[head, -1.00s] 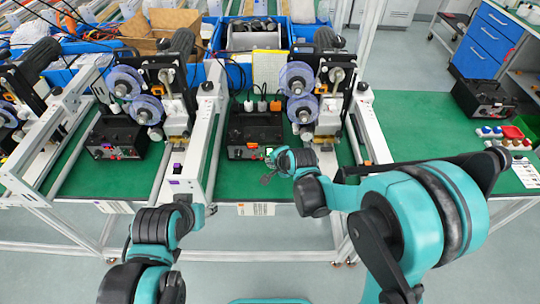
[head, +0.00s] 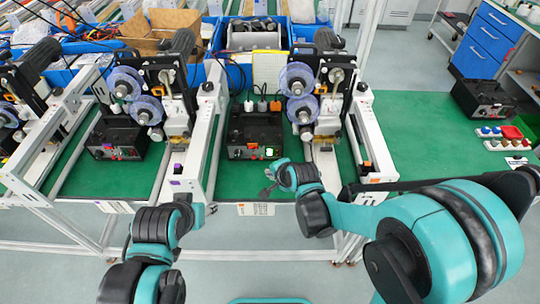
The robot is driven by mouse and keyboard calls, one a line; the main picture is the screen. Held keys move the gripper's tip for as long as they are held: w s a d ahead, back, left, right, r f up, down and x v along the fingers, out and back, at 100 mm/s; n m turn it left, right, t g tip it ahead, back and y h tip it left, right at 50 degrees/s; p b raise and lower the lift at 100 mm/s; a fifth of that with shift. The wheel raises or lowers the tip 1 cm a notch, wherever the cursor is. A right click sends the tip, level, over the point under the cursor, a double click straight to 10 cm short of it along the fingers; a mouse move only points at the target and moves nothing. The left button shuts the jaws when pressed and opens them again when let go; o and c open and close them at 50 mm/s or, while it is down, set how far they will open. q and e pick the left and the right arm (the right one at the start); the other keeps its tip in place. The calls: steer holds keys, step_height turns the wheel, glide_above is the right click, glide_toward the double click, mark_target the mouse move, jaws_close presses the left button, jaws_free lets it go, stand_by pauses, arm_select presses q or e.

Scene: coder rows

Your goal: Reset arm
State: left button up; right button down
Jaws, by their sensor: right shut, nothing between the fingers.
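My right arm comes in from the lower right, and its gripper (head: 268,181) hangs over the front edge of the green table (head: 236,184). It is shut and empty, just in front of the middle black control box (head: 255,133), whose small green display is lit. The gripper looks apart from the box. My left arm stands at the lower left of centre, in front of the table.
Coder machines with purple reels (head: 298,79) stand on the table, with white frame rails (head: 201,150) between them. Another black box (head: 117,138) sits to the left. A button panel (head: 502,138) lies at the right. Green table between the right machine and this panel is clear.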

stand_by(0.3)
steer(key=s+d+r+n+h, duration=0.2)
steer(key=s+d+r+n, duration=0.3)
steer(key=s+d, duration=0.3)
steer(key=s+d+r+n+h, duration=0.1)
steer(key=s+d+r+n, duration=0.3)
steer(key=s+d, duration=0.5)
steer(key=shift+s+d+r+n+h, duration=0.2)
steer(key=shift+s+r+n+h, duration=0.2)
steer(key=shift+n, duration=0.8)
